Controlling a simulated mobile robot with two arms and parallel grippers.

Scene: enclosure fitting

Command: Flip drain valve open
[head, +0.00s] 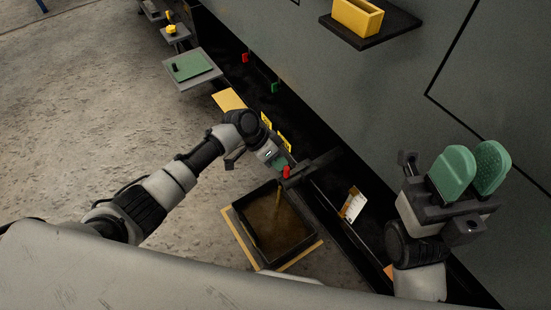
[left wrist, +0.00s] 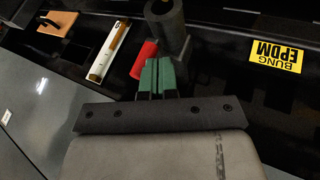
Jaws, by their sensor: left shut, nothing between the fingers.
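The drain valve shows as a dark pipe (head: 312,169) with a red handle (head: 287,172), low on the enclosure's side. A thin brown stream (head: 279,199) runs from below it into a black tray (head: 249,254) holding brown liquid. My left gripper (head: 279,163) is at the red handle, shut and empty. In the left wrist view its green fingertips (left wrist: 158,75) are together, right beside the red handle (left wrist: 144,60) and in front of the dark pipe (left wrist: 166,22). Whether they touch the handle I cannot tell. My right gripper (head: 473,168) is open and empty, away at the right.
A yellow label reading BUNG EPDM (left wrist: 276,57) is on the black ledge. A shelf with a yellow bin (head: 357,17) juts from the wall above. Bare floor (head: 90,110) lies left.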

